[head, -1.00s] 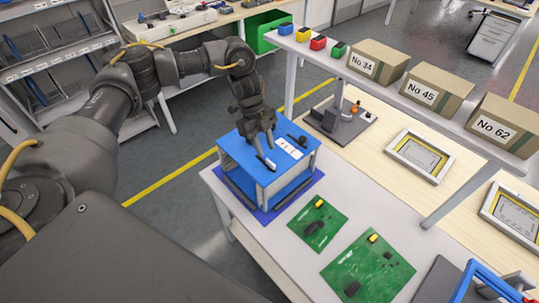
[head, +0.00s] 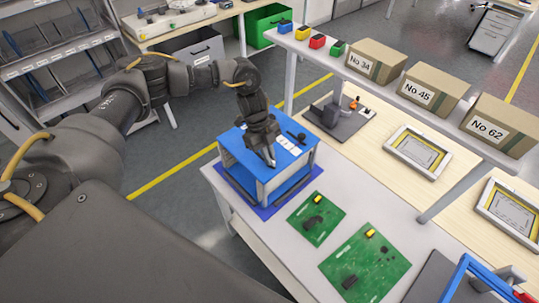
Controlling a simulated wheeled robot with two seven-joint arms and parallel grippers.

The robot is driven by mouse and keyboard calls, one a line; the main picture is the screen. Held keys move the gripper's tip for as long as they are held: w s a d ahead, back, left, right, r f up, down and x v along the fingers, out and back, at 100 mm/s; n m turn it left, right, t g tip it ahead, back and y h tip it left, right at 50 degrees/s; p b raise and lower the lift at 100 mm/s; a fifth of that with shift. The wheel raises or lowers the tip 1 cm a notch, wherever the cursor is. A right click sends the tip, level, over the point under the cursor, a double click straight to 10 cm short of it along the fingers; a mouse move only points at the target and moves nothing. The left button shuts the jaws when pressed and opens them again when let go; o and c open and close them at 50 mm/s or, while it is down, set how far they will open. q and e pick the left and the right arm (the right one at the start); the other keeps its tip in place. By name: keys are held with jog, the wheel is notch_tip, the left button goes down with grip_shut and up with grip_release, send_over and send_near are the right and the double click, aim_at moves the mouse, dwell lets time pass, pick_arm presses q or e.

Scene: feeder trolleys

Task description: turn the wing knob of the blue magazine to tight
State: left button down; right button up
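The blue magazine (head: 232,145) is a box with a blue top and open sides, standing on a dark blue mat (head: 257,211) at the table's left corner. A small black part (head: 297,137) sits on its top near the far right edge; I cannot tell whether it is the wing knob. A white label strip (head: 287,144) lies beside it. My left gripper (head: 268,161) points down at the near part of the top and covers what is under it. Its fingertips look close together, but any gap or grip is hidden. My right gripper is not in view.
Two green circuit boards (head: 316,218) (head: 366,263) lie on the table right of the magazine. A shelf with cardboard boxes (head: 375,60) and small coloured bins (head: 317,41) runs behind. A blue frame (head: 464,275) stands at bottom right.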

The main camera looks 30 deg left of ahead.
pick_arm(q)
jog(key=shift+f, duration=0.1)
jog(key=m+b, duration=0.2)
jog(key=shift+w+f+g+y+b, duration=0.1)
jog(key=shift+f+g+y+b, duration=0.05)
jog(key=shift+g+y+b, duration=0.2)
jog(key=m+g+b, duration=0.1)
jog(key=m, duration=0.1)
jog(key=shift+m+y+b, duration=0.25)
jog(key=shift+m+b, duration=0.05)
jog(key=m, duration=0.2)
jog(key=shift+w+d+r+m+g+y, duration=0.1)
jog(key=shift+r+m+g+y, duration=0.2)
jog(key=shift+m+y, duration=0.1)
jog(key=m+y, duration=0.1)
jog(key=m, duration=0.2)
jog(key=shift+d+m+g, duration=0.1)
jog(key=shift+m+g, duration=0.15)
jog(key=shift+m, duration=0.05)
jog(key=m+y, duration=0.1)
jog(key=m, duration=0.3)
jog(key=shift+d+y+b, duration=0.15)
jog(key=shift+y+b, duration=0.2)
jog(key=shift+y, duration=0.05)
jog(key=shift+m+y, duration=0.4)
jog(key=shift+m, duration=1)
